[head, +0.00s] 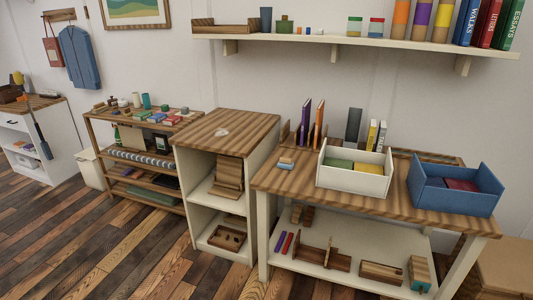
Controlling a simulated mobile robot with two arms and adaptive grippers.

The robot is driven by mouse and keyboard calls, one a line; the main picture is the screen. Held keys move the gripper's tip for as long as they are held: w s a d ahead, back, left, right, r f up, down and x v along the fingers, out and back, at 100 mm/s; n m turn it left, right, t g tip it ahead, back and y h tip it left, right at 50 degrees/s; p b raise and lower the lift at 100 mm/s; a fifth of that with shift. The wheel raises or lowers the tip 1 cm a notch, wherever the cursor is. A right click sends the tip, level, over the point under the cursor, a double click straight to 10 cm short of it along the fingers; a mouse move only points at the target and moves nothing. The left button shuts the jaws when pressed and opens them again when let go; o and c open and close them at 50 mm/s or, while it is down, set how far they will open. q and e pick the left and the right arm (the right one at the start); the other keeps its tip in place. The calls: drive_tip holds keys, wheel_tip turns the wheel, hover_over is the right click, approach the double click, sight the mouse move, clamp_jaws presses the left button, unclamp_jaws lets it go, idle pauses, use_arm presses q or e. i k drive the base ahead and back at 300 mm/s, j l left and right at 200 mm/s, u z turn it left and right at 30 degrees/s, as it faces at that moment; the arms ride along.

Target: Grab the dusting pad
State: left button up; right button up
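No thing in view is plainly marked as the dusting pad. A small block with a wooden upper part and a light blue lower part (285,163) lies on the left of the near table's top, left of the white bin, and may be it. A larger wood-and-teal block (420,273) stands on that table's lower shelf at the right. A small flat whitish thing (221,132) lies on the wooden-topped cabinet; its kind is too small to tell. Neither of my grippers shows in the head view.
The near table (300,183) carries a white bin (352,180), a blue bin (455,200) and upright books (312,125). A wall shelf (350,42) hangs above. The cabinet (205,122) stands left of the table. Plank floor (130,245) is clear at the lower left.

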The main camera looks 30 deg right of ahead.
sight(285, 162)
drive_tip(key=i+z, duration=0.25)
drive_tip(key=i, duration=0.2)
drive_tip(key=i+j+z, duration=0.55)
drive_tip(key=i, duration=0.25)
